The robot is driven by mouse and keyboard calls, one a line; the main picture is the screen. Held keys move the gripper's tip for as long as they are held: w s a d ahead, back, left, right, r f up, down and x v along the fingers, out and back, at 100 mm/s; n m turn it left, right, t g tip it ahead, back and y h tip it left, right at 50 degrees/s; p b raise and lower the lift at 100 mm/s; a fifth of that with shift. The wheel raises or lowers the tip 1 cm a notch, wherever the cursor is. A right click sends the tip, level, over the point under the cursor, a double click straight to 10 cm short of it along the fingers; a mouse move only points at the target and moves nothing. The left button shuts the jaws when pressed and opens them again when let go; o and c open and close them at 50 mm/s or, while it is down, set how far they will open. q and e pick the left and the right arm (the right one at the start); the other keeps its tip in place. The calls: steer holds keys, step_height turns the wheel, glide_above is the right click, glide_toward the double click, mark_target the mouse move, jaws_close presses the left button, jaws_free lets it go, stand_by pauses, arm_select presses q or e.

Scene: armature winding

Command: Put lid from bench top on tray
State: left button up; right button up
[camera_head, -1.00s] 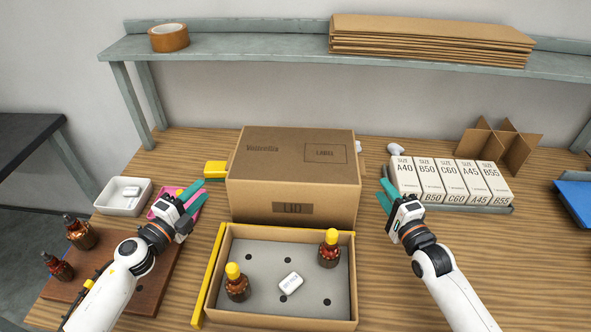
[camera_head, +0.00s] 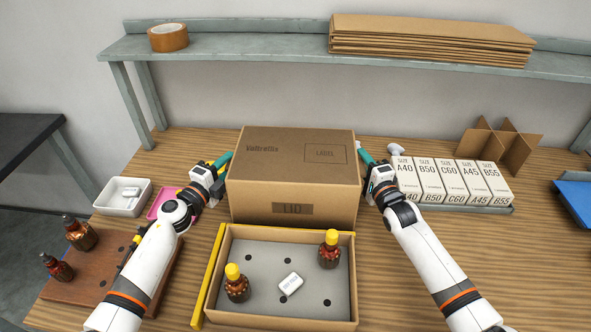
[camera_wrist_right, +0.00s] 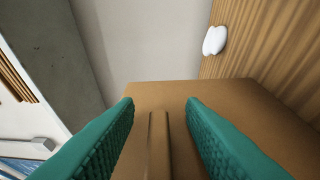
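The lid (camera_head: 293,180) is a brown cardboard box shape with "LID" on its front and a label outline on top. It sits on the bench behind the tray (camera_head: 228,282), an open cardboard tray with a grey insert. My left gripper (camera_head: 221,161) is at the lid's left side; whether its teal fingers are apart is unclear. My right gripper (camera_head: 365,154) is at the lid's right side. In the right wrist view its teal fingers (camera_wrist_right: 160,125) are apart, with the brown lid (camera_wrist_right: 220,100) filling the space ahead and a raised strip between them.
The tray holds two amber bottles with yellow caps (camera_head: 330,249) and a small white piece (camera_head: 291,283). A yellow bar (camera_head: 208,275) lies along its left side. Labelled white boxes (camera_head: 450,182) stand right of my right gripper. A white dish (camera_head: 122,197) is at left.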

arm_select(q)
jaws_close()
arm_select(e)
jaws_close()
steer(key=shift+r, duration=0.1)
